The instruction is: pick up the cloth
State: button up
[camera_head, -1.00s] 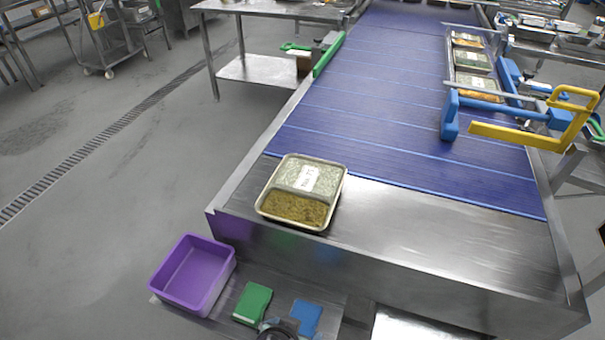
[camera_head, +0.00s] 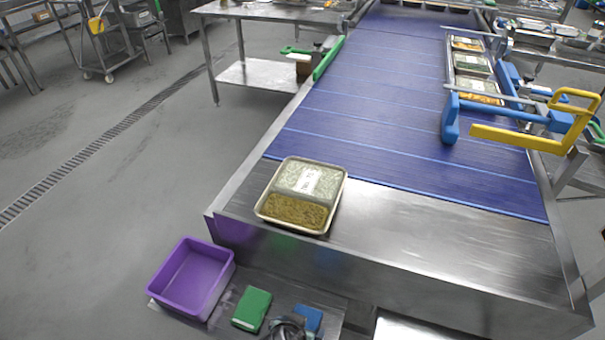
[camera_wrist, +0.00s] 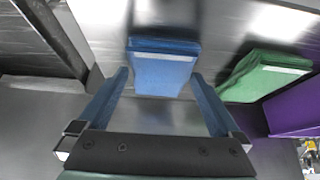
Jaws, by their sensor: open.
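A folded blue cloth (camera_head: 309,317) lies on the low steel shelf in front of the conveyor, partly hidden by my gripper. A folded green cloth (camera_head: 252,309) lies to its left. In the wrist view the blue cloth (camera_wrist: 163,70) is at the upper middle, between the lines of my two fingers, and the green cloth (camera_wrist: 264,75) is to the right. My gripper (camera_wrist: 158,78) is open and empty, its fingertips close to the near end of the blue cloth. I cannot tell whether they touch it. In the head view my gripper (camera_head: 289,325) shows at the bottom edge.
A purple bin (camera_head: 203,293) stands left of the cloths and appears empty. A steel tray of food (camera_head: 325,226) sits on the conveyor's metal end above the shelf (camera_head: 225,313). The conveyor's side wall (camera_head: 400,285) rises behind the cloths.

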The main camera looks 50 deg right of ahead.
jog(key=shift+f, duration=0.25)
jog(key=shift+c, duration=0.2)
jog(key=c, duration=1)
notch_tip(320, 180, up, 10)
jog(key=shift+r+p, duration=0.25)
jog(key=shift+p, duration=0.35)
jog(key=shift+c, duration=0.2)
